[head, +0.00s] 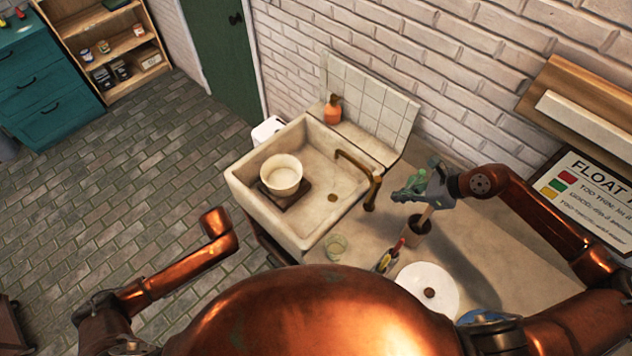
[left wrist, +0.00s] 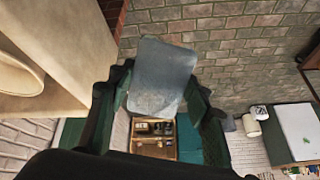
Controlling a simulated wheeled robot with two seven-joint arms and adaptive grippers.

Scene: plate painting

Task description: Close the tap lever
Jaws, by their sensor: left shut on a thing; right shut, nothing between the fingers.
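The brass tap (head: 358,164) stands at the right rim of the stone sink (head: 240,184), its spout reaching over the basin. Its lever is too small to make out clearly. My right gripper (head: 402,194) is shut and empty just right of the tap's upright, with a small visible gap. In the left wrist view, my left gripper (left wrist: 155,105) is shut on a flat grey-blue piece (left wrist: 162,75). The left gripper cannot be made out in the head view.
An orange bottle (head: 332,109) stands at the sink's back. A dark holder (head: 418,226) with wooden-handled tools is under my right gripper. A glass (head: 336,246), small bottles (head: 390,257) and a white plate (head: 428,284) are on the counter.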

